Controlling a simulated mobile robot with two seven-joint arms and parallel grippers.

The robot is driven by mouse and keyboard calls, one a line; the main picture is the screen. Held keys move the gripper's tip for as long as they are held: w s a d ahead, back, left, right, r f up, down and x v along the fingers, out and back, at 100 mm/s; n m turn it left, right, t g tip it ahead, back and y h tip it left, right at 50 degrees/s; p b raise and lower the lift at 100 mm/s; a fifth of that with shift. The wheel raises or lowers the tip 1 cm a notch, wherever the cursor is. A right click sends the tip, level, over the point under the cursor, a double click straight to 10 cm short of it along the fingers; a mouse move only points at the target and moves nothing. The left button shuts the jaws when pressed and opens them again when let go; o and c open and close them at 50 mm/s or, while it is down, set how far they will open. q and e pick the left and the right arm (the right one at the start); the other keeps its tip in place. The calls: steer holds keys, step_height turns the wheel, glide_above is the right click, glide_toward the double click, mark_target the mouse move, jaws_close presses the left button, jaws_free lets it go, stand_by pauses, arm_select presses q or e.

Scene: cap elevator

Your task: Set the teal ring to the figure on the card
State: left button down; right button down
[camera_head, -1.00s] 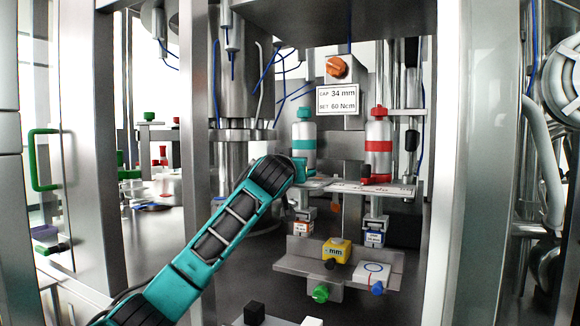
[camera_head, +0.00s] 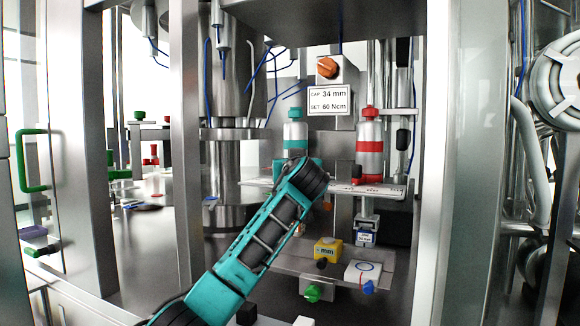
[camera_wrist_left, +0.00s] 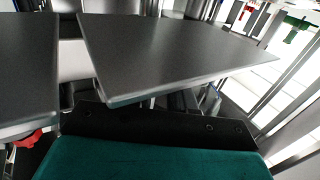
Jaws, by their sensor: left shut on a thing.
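The card (camera_head: 328,100) hangs at the back and reads "CAP 34 mm" and "SET 60 Ncm". My left arm reaches up from the lower front to just below the teal-banded bottle (camera_head: 295,141). Its wrist hides my left gripper's fingertips in the head view. In the left wrist view my teal and black gripper body fills the bottom, facing two dark grey plates (camera_wrist_left: 165,45) with a gap between them. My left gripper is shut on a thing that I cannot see. I cannot make out the teal ring. My right gripper is not in view.
A red-banded bottle (camera_head: 369,146) stands right of the teal one, on a shelf plate (camera_head: 385,190). An orange knob (camera_head: 327,68) sits above the card. A lower tray (camera_head: 285,263) holds a yellow "mm" block (camera_head: 328,250). Steel posts stand left and right.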

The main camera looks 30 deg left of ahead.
arm_select(q)
steer(key=c, duration=1)
jaws_free()
steer(key=shift+o, duration=0.2)
steer(key=v, duration=1.3)
steer(key=shift+w, duration=0.1)
